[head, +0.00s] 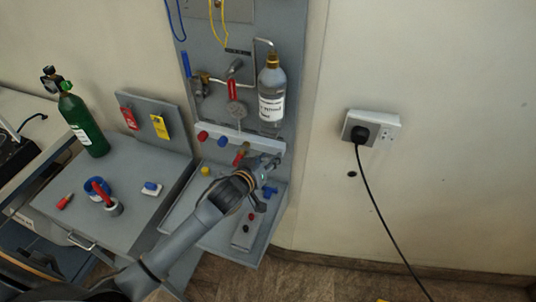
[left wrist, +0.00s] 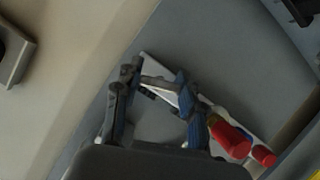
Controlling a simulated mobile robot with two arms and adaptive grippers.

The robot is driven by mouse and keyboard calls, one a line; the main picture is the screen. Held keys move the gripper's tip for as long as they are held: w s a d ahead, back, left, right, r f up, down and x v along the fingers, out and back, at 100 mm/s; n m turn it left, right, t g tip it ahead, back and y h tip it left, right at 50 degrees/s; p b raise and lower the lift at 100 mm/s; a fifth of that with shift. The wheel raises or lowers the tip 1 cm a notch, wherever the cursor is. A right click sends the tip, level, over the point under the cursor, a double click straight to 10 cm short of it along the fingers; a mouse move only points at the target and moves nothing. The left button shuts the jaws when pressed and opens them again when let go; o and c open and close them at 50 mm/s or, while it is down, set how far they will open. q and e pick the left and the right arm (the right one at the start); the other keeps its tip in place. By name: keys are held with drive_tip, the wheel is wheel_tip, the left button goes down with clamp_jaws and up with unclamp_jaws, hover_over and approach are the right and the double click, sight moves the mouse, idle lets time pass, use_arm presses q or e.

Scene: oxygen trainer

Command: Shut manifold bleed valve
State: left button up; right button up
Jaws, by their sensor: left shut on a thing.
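The manifold (head: 228,138) is a pale bar across the grey panel, with red and blue knobs along it. It also shows in the left wrist view (left wrist: 162,78), running behind the fingers, with red knobs (left wrist: 232,138) at the right. My left gripper (head: 268,168) is at the manifold's right end, below the bottle. In the left wrist view its two fingers (left wrist: 158,82) are closed around a small part at the bar's end, which I take for the manifold bleed valve. The fingers hide most of this part, so its handle angle cannot be told. My right gripper is not in view.
A clear bottle (head: 271,95) with a brass top hangs just above my left gripper. A green cylinder (head: 83,125) stands on the grey bench (head: 130,205) at left. A wall socket (head: 372,128) with a black cable is at right. The wall between is clear.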

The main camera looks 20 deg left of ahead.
use_arm(q)
drive_tip(key=shift+r+m+y+p, duration=0.1)
drive_tip(key=shift+m+y+p, duration=0.3)
drive_tip(key=shift+m+y, duration=0.7)
drive_tip(key=shift+m, duration=0.5)
drive_tip(key=shift+m+y, duration=0.7)
drive_tip(key=shift+m, duration=0.2)
drive_tip(key=shift+f+m+y+b, duration=0.2)
drive_tip(key=shift+m+y+b, duration=0.25)
drive_tip(key=shift+m, duration=0.15)
drive_tip(key=m+y+b, duration=0.1)
drive_tip(key=m+b, duration=0.1)
drive_tip(key=shift+f+m+t+y, duration=0.1)
drive_tip(key=shift+m+t+y, duration=0.2)
drive_tip(key=shift+t, duration=0.1)
drive_tip(key=m+y+b, duration=0.1)
drive_tip(key=m+b, duration=0.1)
drive_tip(key=b, duration=0.1)
drive_tip(key=shift+m+t+b, duration=0.35)
drive_tip(key=shift+m+t, duration=0.05)
drive_tip(key=m+t+y+b, duration=0.1)
drive_tip(key=m+b, duration=0.2)
drive_tip(key=shift+r+m+t+y+b, duration=0.25)
drive_tip(key=shift+m+t+b, duration=0.15)
drive_tip(key=shift+m+b, duration=0.35)
drive_tip(key=shift+m, duration=0.25)
